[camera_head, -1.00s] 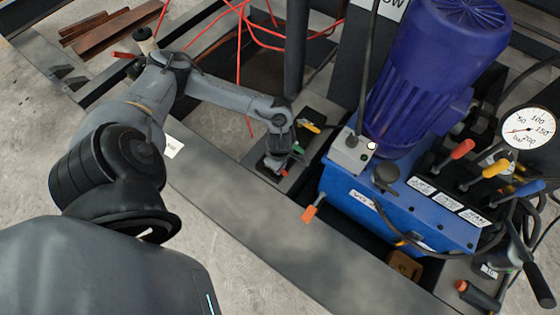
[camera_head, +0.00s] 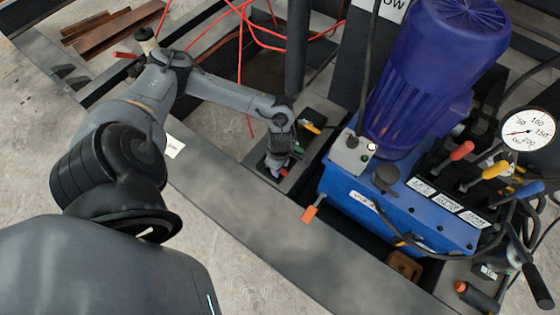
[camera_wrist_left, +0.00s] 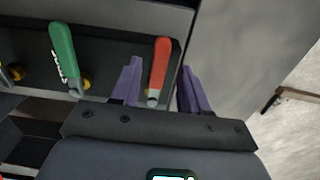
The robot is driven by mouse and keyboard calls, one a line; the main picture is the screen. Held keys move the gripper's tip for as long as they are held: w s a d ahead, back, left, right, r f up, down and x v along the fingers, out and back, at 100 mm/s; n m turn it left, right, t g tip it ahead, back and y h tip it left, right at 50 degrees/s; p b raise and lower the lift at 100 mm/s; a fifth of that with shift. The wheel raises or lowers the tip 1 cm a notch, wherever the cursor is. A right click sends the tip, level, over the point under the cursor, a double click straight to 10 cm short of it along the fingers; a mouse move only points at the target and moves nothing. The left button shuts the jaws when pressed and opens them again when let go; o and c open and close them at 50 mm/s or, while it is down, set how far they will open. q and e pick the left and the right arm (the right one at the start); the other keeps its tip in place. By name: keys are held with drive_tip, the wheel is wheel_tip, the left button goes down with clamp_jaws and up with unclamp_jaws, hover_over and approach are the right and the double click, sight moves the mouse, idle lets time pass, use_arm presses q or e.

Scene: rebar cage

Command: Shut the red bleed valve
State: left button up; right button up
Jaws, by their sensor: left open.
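The red bleed valve lever (camera_wrist_left: 160,62) stands upright in the left wrist view, at the right end of a dark panel. My left gripper (camera_wrist_left: 160,90) is open, with one purple finger on each side of the lever's lower part. I see no clear contact. In the head view my left gripper (camera_head: 277,165) is low over the valve panel, and only a small bit of red shows by it. A green lever (camera_wrist_left: 63,52) stands left of the red one. My right gripper is not in view.
A blue hydraulic unit (camera_head: 345,190) with a blue motor (camera_head: 435,75) stands right of my left gripper. An orange tag-like handle (camera_head: 311,212) sticks out from its side. A dark post (camera_head: 296,50) rises behind the gripper. Red cables (camera_head: 265,40) hang at the back.

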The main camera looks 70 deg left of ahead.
use_arm(q)
wheel_tip(320, 180, up, 10)
drive_tip(key=p, duration=0.5)
drive_tip(key=shift+s, duration=0.1)
